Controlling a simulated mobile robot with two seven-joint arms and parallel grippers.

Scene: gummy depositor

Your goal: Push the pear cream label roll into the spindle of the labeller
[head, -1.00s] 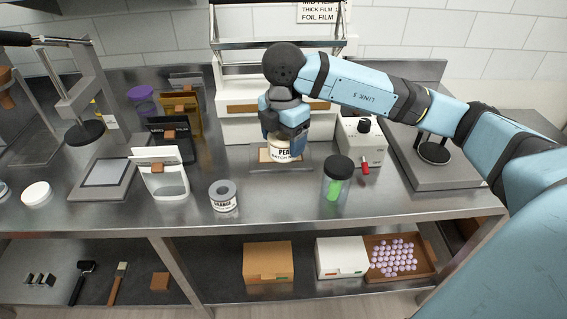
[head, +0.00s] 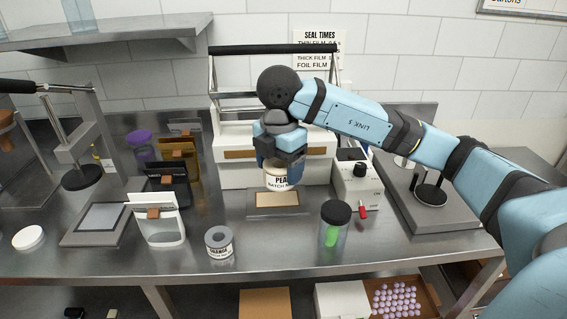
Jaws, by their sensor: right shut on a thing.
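The pear label roll (head: 277,180) is white with black lettering reading "PEA..." and "BATCH". My right gripper (head: 279,160) is shut on it from above and holds it upright, just behind and above a tan pad on a grey plate (head: 252,211). The gripper hides the roll's top. A white machine (head: 231,171) with a black top bar stands right behind the roll. A smaller white box (head: 352,190) with a black knob and red lever stands to the right. I cannot tell which is the labeller, and I make out no spindle. My left gripper is not in view.
A clear jar (head: 334,228) with a black lid and green contents stands front right. Several pouches (head: 155,221) stand at the left. The counter front between roll and jar is clear.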

